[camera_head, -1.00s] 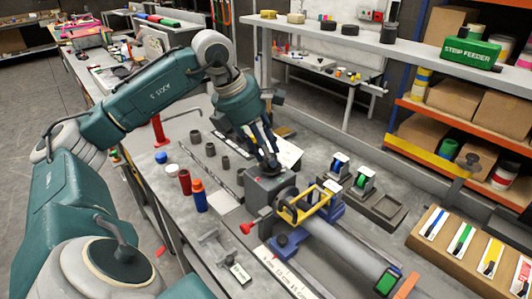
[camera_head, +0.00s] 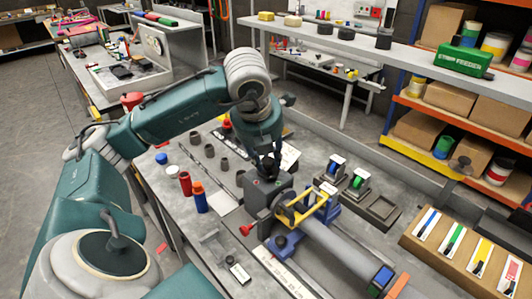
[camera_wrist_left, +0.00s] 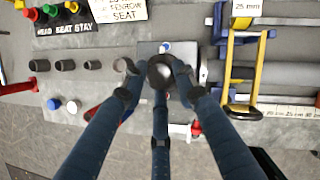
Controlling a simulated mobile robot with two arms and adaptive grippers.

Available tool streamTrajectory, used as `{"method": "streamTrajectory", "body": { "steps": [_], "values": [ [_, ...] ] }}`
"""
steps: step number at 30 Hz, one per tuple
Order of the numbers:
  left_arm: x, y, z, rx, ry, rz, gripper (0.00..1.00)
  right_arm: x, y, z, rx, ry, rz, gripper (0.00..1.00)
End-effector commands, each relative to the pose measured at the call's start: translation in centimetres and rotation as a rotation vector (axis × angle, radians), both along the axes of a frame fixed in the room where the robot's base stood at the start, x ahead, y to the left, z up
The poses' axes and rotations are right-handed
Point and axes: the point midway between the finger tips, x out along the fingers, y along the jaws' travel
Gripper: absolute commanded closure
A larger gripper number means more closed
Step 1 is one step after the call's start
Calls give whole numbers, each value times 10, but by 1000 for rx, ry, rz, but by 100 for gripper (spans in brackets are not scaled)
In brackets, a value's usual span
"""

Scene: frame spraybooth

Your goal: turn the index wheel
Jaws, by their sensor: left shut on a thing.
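In the head view the fingers mostly hide the knob. My right gripper does not show.
A yellow-handled frame (camera_head: 302,210) and a grey pipe (camera_head: 345,248) lie beside the block. Red (camera_head: 185,183) and blue (camera_head: 199,197) bottles stand to its left. Several grey sockets stand behind them. Two tape rolls in holders sit to the right.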

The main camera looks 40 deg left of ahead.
Motion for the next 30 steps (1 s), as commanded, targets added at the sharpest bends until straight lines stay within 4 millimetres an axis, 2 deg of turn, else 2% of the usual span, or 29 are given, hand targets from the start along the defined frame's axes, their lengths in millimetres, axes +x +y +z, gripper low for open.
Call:
{"method": "streamTrajectory", "body": {
  "steps": [12, 29, 30],
  "values": [
    [2, -1, 1, -1, -3, 201, 98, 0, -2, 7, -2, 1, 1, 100],
    [2, -1, 1, 0, -3, 232, 98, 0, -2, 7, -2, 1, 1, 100],
    [2, -1, 1, 0, -2, 232, 68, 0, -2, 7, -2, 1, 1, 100]
  ]
}}
